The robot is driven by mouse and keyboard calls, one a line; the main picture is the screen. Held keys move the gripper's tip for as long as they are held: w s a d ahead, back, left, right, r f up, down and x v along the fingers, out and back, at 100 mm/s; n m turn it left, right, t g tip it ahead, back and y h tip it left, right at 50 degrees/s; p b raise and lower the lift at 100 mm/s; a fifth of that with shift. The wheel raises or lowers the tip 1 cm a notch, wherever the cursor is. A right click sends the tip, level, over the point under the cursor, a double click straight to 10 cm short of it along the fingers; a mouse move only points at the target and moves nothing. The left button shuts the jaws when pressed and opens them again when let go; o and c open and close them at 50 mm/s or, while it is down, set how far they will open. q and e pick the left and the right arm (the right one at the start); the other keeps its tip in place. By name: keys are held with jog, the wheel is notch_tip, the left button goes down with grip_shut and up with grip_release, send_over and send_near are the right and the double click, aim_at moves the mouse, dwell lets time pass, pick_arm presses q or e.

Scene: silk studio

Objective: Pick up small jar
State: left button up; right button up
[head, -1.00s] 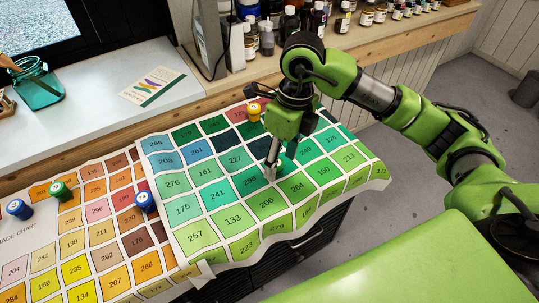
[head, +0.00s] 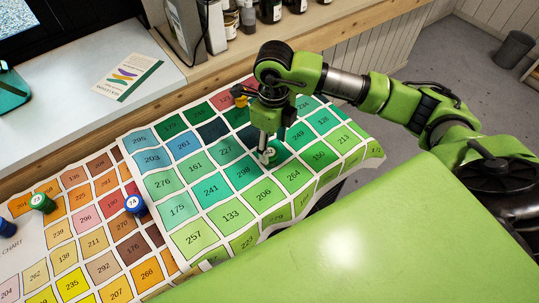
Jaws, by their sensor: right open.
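My right gripper (head: 269,147) points down over the green part of the colour chart (head: 257,222), with its jaws open. A small green jar with a pale round mark on its lid (head: 276,154) stands at its fingertips, partly hidden by a finger; whether they touch I cannot tell. Other small jars stand on the charts: a blue one (head: 135,206) left of centre, a green one (head: 42,203) and a blue one (head: 7,228) at the far left. A yellow one (head: 239,97) is partly hidden behind my right arm. My left gripper is out of view.
A white counter (head: 60,130) with a leaflet (head: 127,76) runs behind the charts. Dark bottles (head: 270,10) stand on the wooden shelf at the back. A bin (head: 513,48) stands on the grey floor at the right.

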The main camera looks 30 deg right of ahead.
aim_at(270, 152)
jog(key=f, duration=0.3)
jog(key=f+p, duration=0.1)
jog(key=shift+w+a+f, duration=0.15)
jog(key=shift+a+f, duration=0.1)
jog(key=shift+a, duration=0.1)
jog(key=shift+f, duration=0.2)
jog(key=c, duration=1.2)
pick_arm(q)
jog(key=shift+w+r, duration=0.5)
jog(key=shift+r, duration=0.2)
pick_arm(e)
jog(key=shift+r, duration=0.15)
